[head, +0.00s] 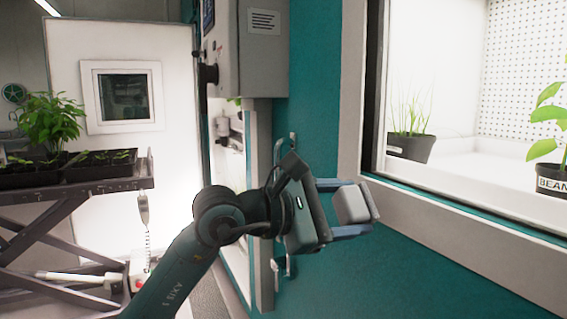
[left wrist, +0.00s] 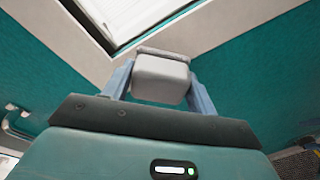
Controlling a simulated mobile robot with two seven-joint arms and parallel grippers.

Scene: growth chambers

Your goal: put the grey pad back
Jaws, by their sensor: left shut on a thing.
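The grey pad (head: 352,205) is a small light-grey block with rounded edges. My left gripper (head: 347,207) is shut on it, with one blue finger on each side. It is held in front of the teal wall, just left of and below the lit chamber window's frame. In the left wrist view the pad (left wrist: 160,77) sits between the two fingertips (left wrist: 160,82), with the pale window frame beyond it. I cannot tell whether the pad touches the wall or frame. My right gripper is in neither view.
The chamber window frame (head: 355,90) stands at right; behind it are potted plants (head: 411,145). A grey control box (head: 248,50) is on the wall above my arm. A lift cart (head: 75,190) with plant trays stands at left. A metal handle (head: 283,150) is behind my gripper.

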